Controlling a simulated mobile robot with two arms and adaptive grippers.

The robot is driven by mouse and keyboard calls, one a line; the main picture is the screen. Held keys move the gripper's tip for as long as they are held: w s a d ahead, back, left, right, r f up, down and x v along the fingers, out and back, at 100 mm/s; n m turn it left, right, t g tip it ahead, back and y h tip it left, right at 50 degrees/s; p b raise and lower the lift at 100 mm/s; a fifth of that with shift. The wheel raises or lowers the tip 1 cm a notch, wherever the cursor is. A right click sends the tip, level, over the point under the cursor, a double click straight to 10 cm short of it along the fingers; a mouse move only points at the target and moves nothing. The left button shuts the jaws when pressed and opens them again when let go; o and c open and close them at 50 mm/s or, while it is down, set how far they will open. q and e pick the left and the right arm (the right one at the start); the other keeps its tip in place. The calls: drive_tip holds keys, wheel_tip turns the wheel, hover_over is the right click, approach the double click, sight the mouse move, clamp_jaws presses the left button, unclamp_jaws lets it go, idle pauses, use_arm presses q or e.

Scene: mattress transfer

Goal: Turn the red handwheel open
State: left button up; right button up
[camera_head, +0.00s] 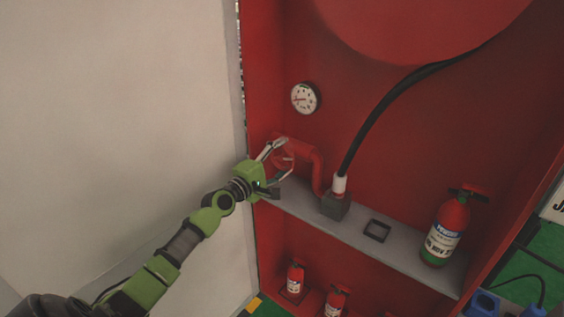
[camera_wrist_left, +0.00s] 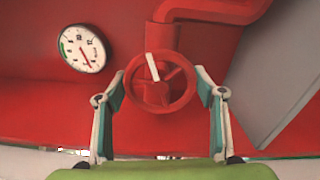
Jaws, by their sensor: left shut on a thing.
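The red handwheel (camera_wrist_left: 160,82) sits on a red pipe in the middle of the left wrist view, with a white mark on its upper spoke. In the head view the handwheel (camera_head: 283,156) is at the left inside the red cabinet, partly hidden by my gripper. My left gripper (camera_head: 284,163) reaches it from the left. In the left wrist view the fingers of my left gripper (camera_wrist_left: 161,88) stand on either side of the wheel's rim, shut on it. My right gripper is not in view.
A pressure gauge (camera_head: 305,97) is on the back wall above the wheel. A black hose (camera_head: 385,108) rises from a fitting on the grey shelf (camera_head: 400,259). A fire extinguisher (camera_head: 446,232) stands at the shelf's right. A pale panel (camera_head: 120,100) is left of the cabinet.

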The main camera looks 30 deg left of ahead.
use_arm(q)
drive_tip(key=m+b, duration=0.2)
drive_tip(key=m, duration=0.3)
drive_tip(key=shift+f+m, duration=0.15)
drive_tip(key=shift+m, duration=0.25)
drive_tip(key=shift+m+b, duration=0.35)
drive_tip(key=shift+m, duration=1.75)
drive_tip(key=o, duration=1.1)
drive_tip(key=s, duration=1.2)
drive_tip(key=shift+a, duration=0.45)
